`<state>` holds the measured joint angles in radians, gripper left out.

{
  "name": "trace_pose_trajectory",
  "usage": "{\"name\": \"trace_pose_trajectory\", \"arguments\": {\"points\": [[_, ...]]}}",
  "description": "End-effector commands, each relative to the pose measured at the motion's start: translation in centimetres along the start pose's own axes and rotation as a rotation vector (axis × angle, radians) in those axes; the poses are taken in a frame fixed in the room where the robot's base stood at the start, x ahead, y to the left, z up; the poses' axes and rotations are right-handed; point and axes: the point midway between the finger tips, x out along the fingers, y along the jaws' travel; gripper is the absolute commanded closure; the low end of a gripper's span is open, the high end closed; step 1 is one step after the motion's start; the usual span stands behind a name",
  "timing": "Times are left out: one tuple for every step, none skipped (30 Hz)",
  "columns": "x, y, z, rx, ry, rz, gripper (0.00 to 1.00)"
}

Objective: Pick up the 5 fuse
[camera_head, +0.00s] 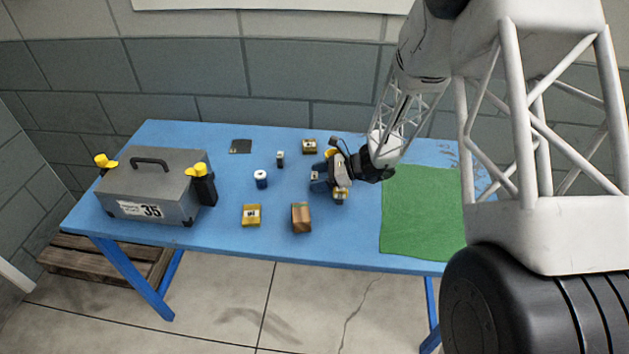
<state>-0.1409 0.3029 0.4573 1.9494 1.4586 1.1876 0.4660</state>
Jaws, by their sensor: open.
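My gripper (332,178) is low over the middle of the blue table (215,235), left of the green mat, with its jaws open. Small yellow and dark blue parts show around the jaws; I cannot tell whether these are all gripper parts or whether an object lies between or under them. A yellow block with a pale label (251,214) lies near the front edge. A similar yellow piece (309,146) lies behind the gripper. The labels are too small to read, so I cannot tell which piece is the 5 fuse.
A brown block (301,217), a blue-and-white cylinder (261,179), a small dark piece (280,160) and a flat dark square (241,146) lie left of the gripper. A grey toolbox marked 35 (155,178) stands at the left. The green mat (422,212) is clear.

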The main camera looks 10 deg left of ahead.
Motion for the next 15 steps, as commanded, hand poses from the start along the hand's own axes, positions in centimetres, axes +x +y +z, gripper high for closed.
{"name": "trace_pose_trajectory", "arguments": {"points": [[0.7, 0.1, -0.1, 0.001, 0.0, 0.002, 0.32], [1.0, 0.1, -0.1, 0.001, 0.0, 0.002, 0.32], [1.4, 0.1, -0.1, 0.001, 0.0, 0.002, 0.32], [1.7, 0.1, -0.1, 0.001, 0.0, 0.003, 0.32], [2.0, 0.1, -0.1, 0.001, -0.001, 0.002, 0.32], [2.4, 0.1, -0.1, 0.001, -0.001, 0.002, 0.32], [2.6, 0.1, -0.1, 0.001, -0.001, 0.001, 0.32], [2.8, 0.0, -0.1, 0.001, -0.001, 0.001, 0.32], [3.0, 0.0, -0.1, 0.001, -0.001, 0.001, 0.32], [3.1, 0.0, -0.1, 0.001, -0.001, 0.001, 0.32], [3.1, 0.0, -0.1, 0.001, 0.0, 0.001, 0.32], [3.2, 0.0, -0.1, 0.001, 0.0, 0.0, 0.32], [3.2, 0.0, -0.1, 0.001, 0.0, 0.0, 0.32], [3.2, 0.0, -0.1, 0.001, 0.0, 0.0, 0.32], [3.2, 0.0, -0.1, 0.001, 0.0, 0.0, 0.32]]}}
